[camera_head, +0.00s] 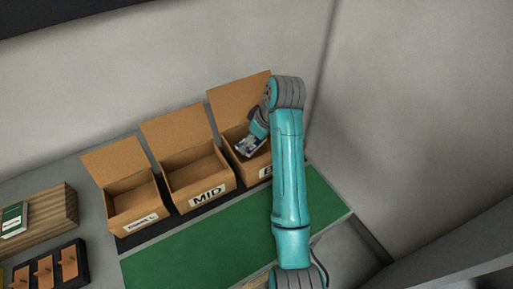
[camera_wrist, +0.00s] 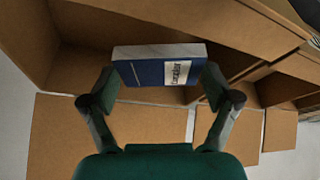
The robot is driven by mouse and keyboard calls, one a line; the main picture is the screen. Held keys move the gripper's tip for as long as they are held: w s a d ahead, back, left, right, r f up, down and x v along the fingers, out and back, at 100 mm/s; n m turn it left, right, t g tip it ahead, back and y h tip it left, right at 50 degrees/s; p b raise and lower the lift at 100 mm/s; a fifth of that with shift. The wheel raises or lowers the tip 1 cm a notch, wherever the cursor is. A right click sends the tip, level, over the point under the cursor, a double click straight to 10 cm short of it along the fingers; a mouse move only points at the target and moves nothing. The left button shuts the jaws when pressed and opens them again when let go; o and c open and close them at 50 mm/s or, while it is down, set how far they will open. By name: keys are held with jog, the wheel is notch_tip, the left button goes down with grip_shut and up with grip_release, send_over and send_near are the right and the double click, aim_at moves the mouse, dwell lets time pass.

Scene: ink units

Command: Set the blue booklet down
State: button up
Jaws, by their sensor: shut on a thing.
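The blue booklet (camera_wrist: 150,72) is a thick blue block with a white label, and it shows in the wrist view. My gripper (camera_wrist: 158,78) is shut on it, with one finger at each end. The booklet is at the opening of a cardboard box, and I cannot tell whether it touches the box floor. In the head view my gripper (camera_head: 251,144) is over the rightmost open box (camera_head: 232,157), whose label is partly hidden by my arm. The booklet is not clear in that view.
The middle box (camera_head: 207,192), labelled MID, and the left box (camera_head: 130,211) stand open beside it. A green mat (camera_head: 200,248) lies in front, clear. A wooden block (camera_head: 52,212) with a green-and-white booklet (camera_head: 13,219) and a dark rack (camera_head: 47,270) are at the left.

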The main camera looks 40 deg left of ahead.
aim_at(254, 156)
jog(key=shift+f, duration=2.5)
jog(key=shift+f, duration=0.1)
jog(key=o, duration=0.9)
